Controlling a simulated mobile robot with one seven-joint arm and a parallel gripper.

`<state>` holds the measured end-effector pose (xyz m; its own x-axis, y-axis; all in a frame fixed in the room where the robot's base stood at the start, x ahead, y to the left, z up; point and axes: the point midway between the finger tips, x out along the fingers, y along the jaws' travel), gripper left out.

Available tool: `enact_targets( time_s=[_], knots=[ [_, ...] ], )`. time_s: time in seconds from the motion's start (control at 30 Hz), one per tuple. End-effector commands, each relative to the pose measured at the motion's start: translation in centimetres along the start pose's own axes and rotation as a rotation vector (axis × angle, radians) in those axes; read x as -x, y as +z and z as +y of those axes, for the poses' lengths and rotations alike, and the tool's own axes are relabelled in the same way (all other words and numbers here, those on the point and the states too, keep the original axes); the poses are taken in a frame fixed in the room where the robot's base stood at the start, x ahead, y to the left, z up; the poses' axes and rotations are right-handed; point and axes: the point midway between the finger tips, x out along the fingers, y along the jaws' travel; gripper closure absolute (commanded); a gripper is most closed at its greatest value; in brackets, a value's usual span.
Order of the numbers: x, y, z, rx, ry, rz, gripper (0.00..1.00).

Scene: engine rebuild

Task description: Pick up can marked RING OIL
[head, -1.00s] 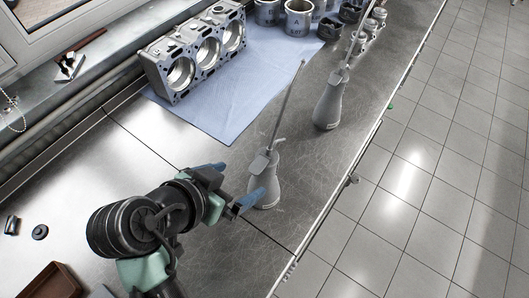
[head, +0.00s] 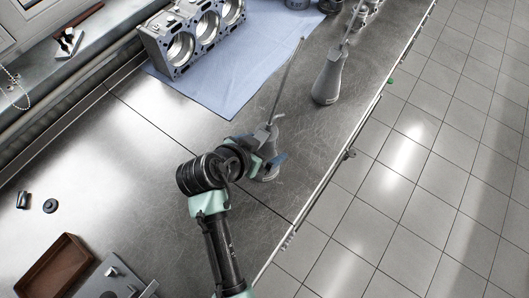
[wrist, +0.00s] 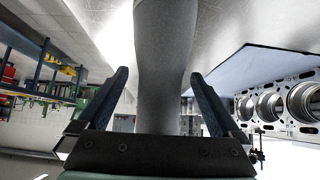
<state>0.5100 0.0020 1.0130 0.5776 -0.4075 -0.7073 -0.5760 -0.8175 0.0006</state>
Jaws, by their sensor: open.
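A grey oil can (head: 267,176) with a long thin spout stands upright on the metal bench in the head view. No marking on it can be read. My gripper (head: 262,153) is open at this can, with its jaws around the body. In the wrist view the can's grey body (wrist: 164,65) rises between the two blue fingers of my gripper (wrist: 159,75), with small gaps showing on both sides. A second grey oil can (head: 327,82) with a long spout stands farther along the bench; its marking cannot be read either.
An engine block (head: 190,38) stands on a blue cloth (head: 235,75) at the back. A brown tray (head: 55,265) and a grey metal fixture (head: 115,280) lie at the near left. The bench's front edge runs close to the right of the near can.

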Motion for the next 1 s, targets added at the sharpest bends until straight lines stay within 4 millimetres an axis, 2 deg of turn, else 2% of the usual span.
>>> enact_targets(
  time_s=[0.1, 0.33, 0.87, 0.9, 1.0],
  knots=[
    [-0.65, -0.03, 0.01, -0.001, 0.0, 0.0, 0.0],
    [-0.72, 0.01, -0.01, -0.001, -0.001, 0.0, 0.02],
    [-0.68, 0.02, -0.01, 0.0, -0.001, 0.0, 0.97],
    [-0.68, 0.02, -0.02, 0.0, -0.001, 0.0, 1.0],
    [-0.67, 0.02, -0.02, 0.0, -0.001, 0.0, 1.0]
  ],
)
